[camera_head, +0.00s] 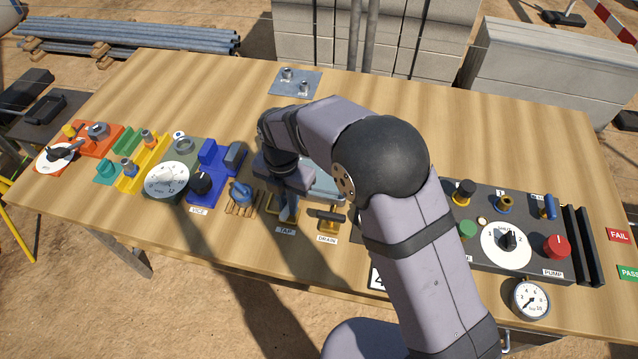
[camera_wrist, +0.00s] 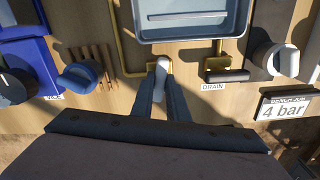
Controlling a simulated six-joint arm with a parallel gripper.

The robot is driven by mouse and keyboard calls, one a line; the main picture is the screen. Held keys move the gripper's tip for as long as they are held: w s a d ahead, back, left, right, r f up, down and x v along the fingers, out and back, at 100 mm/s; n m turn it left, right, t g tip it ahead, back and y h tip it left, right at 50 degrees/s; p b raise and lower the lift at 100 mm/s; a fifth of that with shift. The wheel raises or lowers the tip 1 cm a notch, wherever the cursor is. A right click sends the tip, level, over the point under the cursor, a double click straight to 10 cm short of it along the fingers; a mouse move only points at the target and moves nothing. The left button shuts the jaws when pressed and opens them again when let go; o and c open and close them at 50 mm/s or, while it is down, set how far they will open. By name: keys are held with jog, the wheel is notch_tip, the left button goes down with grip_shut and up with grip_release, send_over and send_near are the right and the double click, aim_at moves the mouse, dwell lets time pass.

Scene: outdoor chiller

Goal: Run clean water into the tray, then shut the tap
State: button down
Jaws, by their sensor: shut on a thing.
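The tap has a pale lever (camera_wrist: 163,66) on a yellow pipe (camera_wrist: 121,52), in front of the tray in the wrist view. My gripper (camera_wrist: 162,92) is shut on this lever, with its two dark fingers on either side. In the head view my gripper (camera_head: 288,206) is above the TAP label (camera_head: 286,230). The grey-blue tray (camera_wrist: 190,36) is just beyond the tap; in the head view my arm hides much of the tray (camera_head: 326,188). I cannot tell whether water runs or how much the tray holds. The drain's dark handle (camera_wrist: 227,76) lies sideways, right of the tap.
A blue-handled jug or tool (camera_wrist: 80,75) stands on wooden slats left of the tap. A blue vice (camera_head: 208,183) is further left. A pump panel (camera_head: 532,238) with knobs stands right. The table's back (camera_head: 190,75) is mostly clear.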

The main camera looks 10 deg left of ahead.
jog(key=shift+n+p, duration=0.3)
jog(key=shift+n, duration=0.9)
jog(key=m+p, duration=0.1)
jog(key=m, duration=0.4)
jog(key=shift+r, duration=0.2)
jog(key=m+p, duration=0.1)
jog(key=m, duration=0.3)
jog(key=shift+m, duration=0.3)
jog(key=m+p, duration=0.1)
jog(key=m, duration=0.7)
jog(key=shift+f+m, duration=0.2)
jog(key=shift+m, duration=0.1)
jog(key=c, duration=1.2)
grip_release()
jog(key=shift+o, duration=0.2)
